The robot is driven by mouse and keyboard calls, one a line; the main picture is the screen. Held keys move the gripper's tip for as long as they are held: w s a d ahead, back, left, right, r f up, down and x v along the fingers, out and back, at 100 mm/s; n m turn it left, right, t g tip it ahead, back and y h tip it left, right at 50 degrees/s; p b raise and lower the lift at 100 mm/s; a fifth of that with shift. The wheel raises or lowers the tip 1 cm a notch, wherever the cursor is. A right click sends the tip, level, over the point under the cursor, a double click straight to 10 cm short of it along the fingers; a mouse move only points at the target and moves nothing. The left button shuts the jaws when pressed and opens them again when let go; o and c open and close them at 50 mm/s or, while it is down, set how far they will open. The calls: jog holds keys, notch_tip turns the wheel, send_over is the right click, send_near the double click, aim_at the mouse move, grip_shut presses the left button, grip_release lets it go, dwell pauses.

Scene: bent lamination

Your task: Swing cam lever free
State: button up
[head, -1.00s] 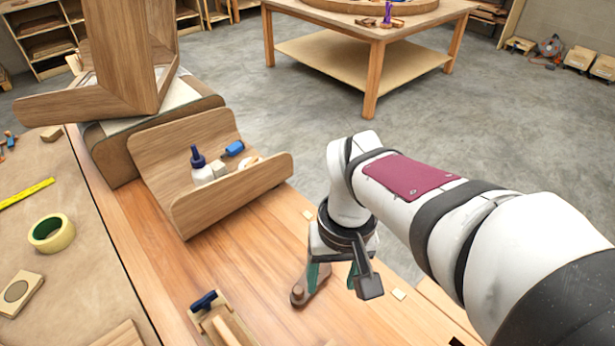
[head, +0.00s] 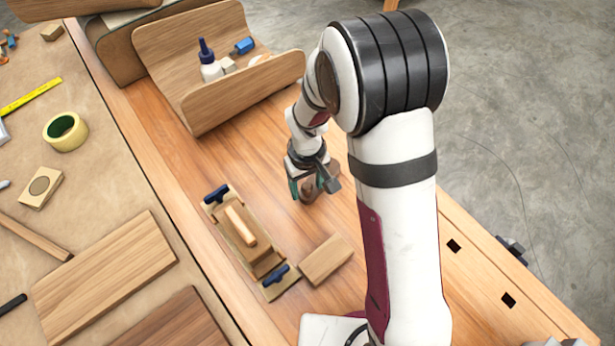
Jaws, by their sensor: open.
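My gripper (head: 309,186) points down near the middle of the wooden bench, its green-padded fingers open. A brown wooden piece with a rounded end (head: 308,194) sits at the fingers; it looks like the cam lever, though I cannot tell for certain. My wrist hides much of it, and I cannot tell whether the fingers touch it. Left of and nearer than the gripper lies a wooden clamping fixture (head: 262,262) with a light wooden bar (head: 240,224) on top. It has a dark blue handle at its far end (head: 216,194) and another at its near end (head: 276,274).
A bent wooden tray (head: 165,60) holding a white bottle (head: 209,66) stands behind the gripper. A loose wooden block (head: 326,258) lies right of the fixture. Yellow tape (head: 52,135) and boards (head: 105,275) lie on the left surface. My arm covers much of the bench's right side.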

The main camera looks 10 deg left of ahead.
jog(key=shift+f, duration=0.1)
grip_shut()
dwell(1.4)
